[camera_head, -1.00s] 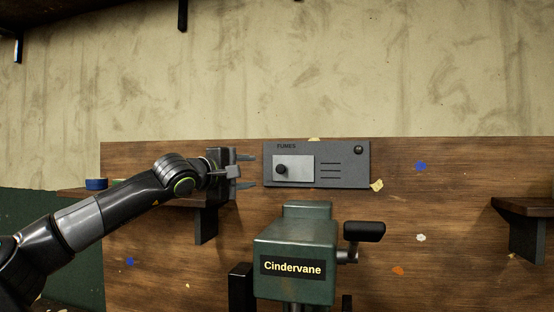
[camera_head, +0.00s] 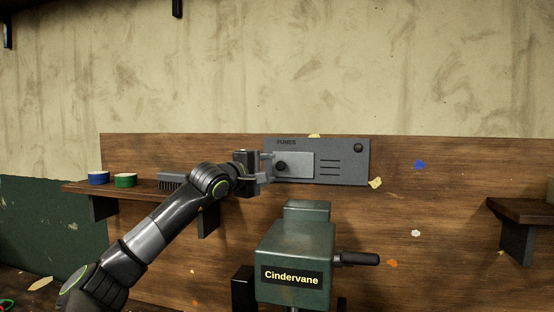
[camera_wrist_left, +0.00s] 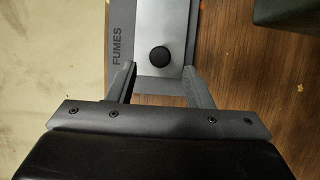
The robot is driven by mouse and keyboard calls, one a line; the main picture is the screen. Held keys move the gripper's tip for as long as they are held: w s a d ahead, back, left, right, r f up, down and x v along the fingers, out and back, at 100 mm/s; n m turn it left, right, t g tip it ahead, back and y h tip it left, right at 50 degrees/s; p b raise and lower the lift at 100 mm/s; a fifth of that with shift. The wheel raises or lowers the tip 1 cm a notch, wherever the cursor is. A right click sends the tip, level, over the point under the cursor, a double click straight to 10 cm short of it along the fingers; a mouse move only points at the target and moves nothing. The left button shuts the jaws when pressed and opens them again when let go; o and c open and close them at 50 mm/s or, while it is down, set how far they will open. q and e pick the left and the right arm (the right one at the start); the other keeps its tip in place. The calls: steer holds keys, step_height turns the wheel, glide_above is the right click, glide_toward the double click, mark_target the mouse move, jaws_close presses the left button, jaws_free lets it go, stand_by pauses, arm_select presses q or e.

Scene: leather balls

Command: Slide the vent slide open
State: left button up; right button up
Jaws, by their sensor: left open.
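The vent slide is a light grey plate (camera_head: 300,168) with a round black knob (camera_head: 281,166) near its left end. It lies on the left part of a grey panel (camera_head: 352,174) marked FUMES, and dark slots show to its right. My left gripper (camera_head: 268,168) is open at the panel's left edge, with its fingertips just left of the knob. In the left wrist view the knob (camera_wrist_left: 159,56) lies between the lines of the two fingers, a little beyond their tips, and clear gaps show on both sides. My right gripper is not in view.
A green machine labelled Cindervane (camera_head: 296,245) stands below the panel, its black handle (camera_head: 357,259) to the right. A left shelf (camera_head: 135,187) holds blue and green tape rolls and a brush. Another shelf (camera_head: 520,211) is at right.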

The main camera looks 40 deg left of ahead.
mark_target(279, 166)
arm_select(q)
steer(key=w+p, duration=0.1)
steer(key=w, duration=0.2)
steer(key=shift+a+r+p, duration=0.1)
steer(key=shift+r+p, duration=0.05)
steer(key=shift+p, duration=0.2)
steer(key=shift+w+a+p, duration=0.1)
steer(key=shift+w+p, duration=0.2)
steer(key=shift+w, duration=0.35)
steer(key=shift+f, duration=0.2)
jaws_close()
